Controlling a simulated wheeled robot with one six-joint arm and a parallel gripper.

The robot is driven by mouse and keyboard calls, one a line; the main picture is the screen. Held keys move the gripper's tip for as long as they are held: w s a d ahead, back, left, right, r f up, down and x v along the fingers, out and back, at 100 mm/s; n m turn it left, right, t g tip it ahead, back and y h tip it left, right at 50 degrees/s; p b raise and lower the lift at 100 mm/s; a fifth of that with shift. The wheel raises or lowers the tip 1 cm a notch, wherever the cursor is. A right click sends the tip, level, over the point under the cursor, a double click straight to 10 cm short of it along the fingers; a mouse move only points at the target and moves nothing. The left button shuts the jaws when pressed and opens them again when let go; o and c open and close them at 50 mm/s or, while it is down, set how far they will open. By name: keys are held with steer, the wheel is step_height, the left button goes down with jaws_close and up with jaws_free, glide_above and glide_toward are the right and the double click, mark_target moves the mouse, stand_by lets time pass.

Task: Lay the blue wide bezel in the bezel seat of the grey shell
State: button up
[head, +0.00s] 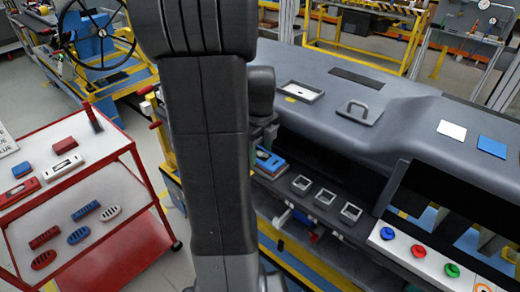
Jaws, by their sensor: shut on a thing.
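The grey shell (330,95) is the long dashboard across the right half of the head view. The blue wide bezel (269,160) is at the shell's left end, just right of my arm, with its left part hidden. My gripper (267,146) is directly above it, mostly hidden behind my own arm, and is shut on the bezel. The bezel seat cannot be made out there. I cannot tell whether the bezel touches the shell.
A red-framed cart (115,215) at left carries a white bezel (62,167), a red bezel (20,191) and several vents and blocks. The shell's lower ledge has several square frames (325,197). Coloured buttons (418,251) are at lower right. My arm blocks the middle.

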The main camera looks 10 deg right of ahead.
steer(key=o, duration=1.1)
step_height(320, 180, up, 14)
steer(key=shift+f, duration=0.1)
step_height(320, 180, down, 14)
steer(key=shift+w+r+p, duration=0.1)
steer(key=shift+r+p, duration=0.5)
steer(key=shift+r, duration=0.15)
steer(key=shift+r+p, duration=0.4)
steer(key=shift+r, duration=0.3)
